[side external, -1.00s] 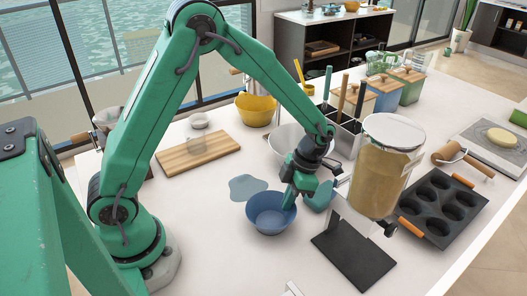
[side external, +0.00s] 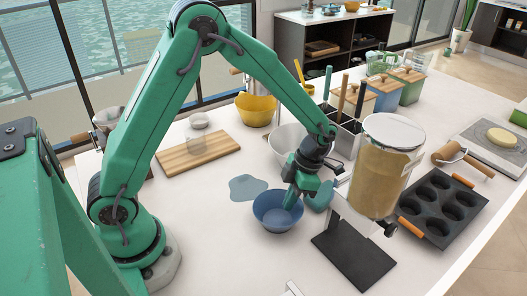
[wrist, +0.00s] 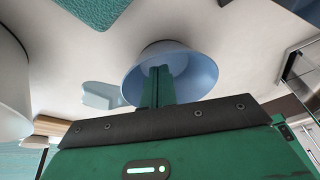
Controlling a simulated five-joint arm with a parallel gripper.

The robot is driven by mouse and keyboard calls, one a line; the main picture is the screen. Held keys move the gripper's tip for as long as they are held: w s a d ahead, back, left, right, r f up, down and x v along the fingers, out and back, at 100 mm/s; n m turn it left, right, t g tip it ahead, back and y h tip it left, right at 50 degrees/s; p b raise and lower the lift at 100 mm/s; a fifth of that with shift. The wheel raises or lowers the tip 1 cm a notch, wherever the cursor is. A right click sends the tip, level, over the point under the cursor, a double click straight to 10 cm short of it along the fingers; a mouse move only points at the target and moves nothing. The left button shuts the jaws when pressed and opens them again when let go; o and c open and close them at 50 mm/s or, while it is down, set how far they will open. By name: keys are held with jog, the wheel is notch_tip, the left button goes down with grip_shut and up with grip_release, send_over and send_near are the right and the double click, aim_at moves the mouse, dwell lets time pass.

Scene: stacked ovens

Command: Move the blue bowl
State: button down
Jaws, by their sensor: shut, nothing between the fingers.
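The blue bowl (side external: 270,217) stands upright on the white counter, near its middle in the side external view. My gripper (side external: 292,201) reaches down into the bowl, its fingers against or close to the right inner wall. In the wrist view the shut fingers (wrist: 161,72) stand in front of the bowl (wrist: 199,72) and reach inside its rim. The fingers are together, and nothing is held between them. Exact contact with the bowl wall cannot be told.
A flat grey-blue patch (side external: 246,187) lies left of the bowl and a teal one (side external: 322,196) right. A white bowl (side external: 284,143) stands behind, a jar dispenser (side external: 376,180) on a dark base (side external: 356,262) to the right. The front-left counter is clear.

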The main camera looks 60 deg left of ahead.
jog(key=shift+s+a, duration=0.25)
jog(key=shift+s, duration=0.3)
jog(key=shift+s+a, duration=0.25)
jog(key=shift+s, duration=0.3)
jog(key=v, duration=1)
jog(key=shift+s+d, duration=0.2)
jog(key=shift+d, duration=0.1)
jog(key=shift+r, duration=0.2)
notch_tip(320, 180, up, 6)
jog(key=m+t, duration=0.3)
jog(key=m, duration=0.6)
send_over(273, 214)
jog(key=s+a+r+m+t, duration=0.2)
jog(key=s+m, duration=0.3)
jog(key=m, duration=0.6)
jog(key=s+a+r+m+t, duration=0.2)
jog(key=s+m, duration=0.4)
jog(key=m, duration=0.5)
jog(key=shift+a+r+t+h, duration=0.35)
jog(key=shift+r+t, duration=0.4)
jog(key=shift+t, duration=0.45)
